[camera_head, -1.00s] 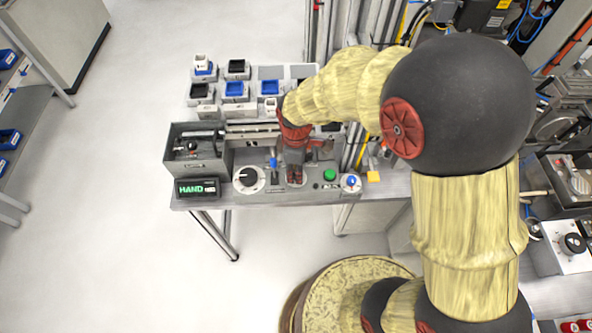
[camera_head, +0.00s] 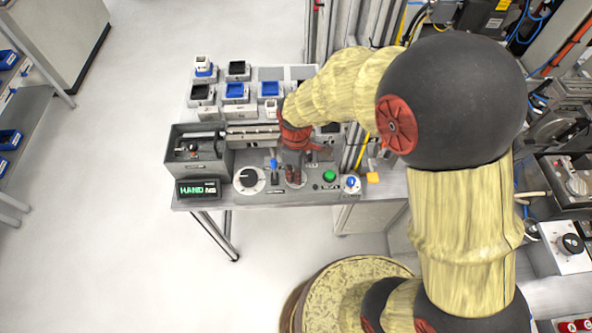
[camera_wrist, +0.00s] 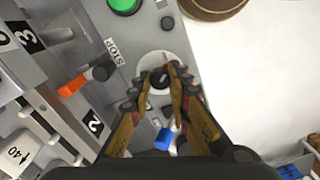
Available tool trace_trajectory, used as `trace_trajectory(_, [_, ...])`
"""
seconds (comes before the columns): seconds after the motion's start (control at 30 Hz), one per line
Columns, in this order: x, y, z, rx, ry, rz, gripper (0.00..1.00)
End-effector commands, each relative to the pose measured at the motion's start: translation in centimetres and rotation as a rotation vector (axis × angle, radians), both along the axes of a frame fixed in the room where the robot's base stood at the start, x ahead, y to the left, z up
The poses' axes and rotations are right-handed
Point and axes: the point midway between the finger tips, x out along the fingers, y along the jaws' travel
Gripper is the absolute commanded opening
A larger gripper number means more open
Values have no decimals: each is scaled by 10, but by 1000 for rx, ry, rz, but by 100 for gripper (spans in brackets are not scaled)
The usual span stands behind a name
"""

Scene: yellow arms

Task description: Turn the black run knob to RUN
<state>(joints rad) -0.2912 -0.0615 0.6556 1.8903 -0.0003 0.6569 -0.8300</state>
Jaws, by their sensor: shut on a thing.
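My gripper (camera_wrist: 161,88) is shut on a black knob (camera_wrist: 159,77) in the wrist view, with one dark, jointed finger on each side of it. The knob has a pale pointer mark and sits on a white round dial plate (camera_wrist: 150,62). A STOP label (camera_wrist: 115,50) is just left of the plate. In the head view my gripper (camera_head: 293,177) reaches down onto the front panel and hides most of this knob. A small display (camera_head: 197,188) at the panel's left reads HAND in green.
Another black knob on a white dial (camera_head: 249,179) and a blue-tipped lever (camera_head: 274,164) stand left of my gripper. The wrist view shows an orange-tipped lever (camera_wrist: 72,87) close by.

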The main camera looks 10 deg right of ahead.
Motion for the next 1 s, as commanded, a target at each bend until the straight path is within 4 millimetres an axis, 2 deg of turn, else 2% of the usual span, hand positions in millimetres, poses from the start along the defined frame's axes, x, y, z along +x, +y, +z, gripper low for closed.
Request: trace_trajectory(1.0, [0,0,1,-1,2,-950,0])
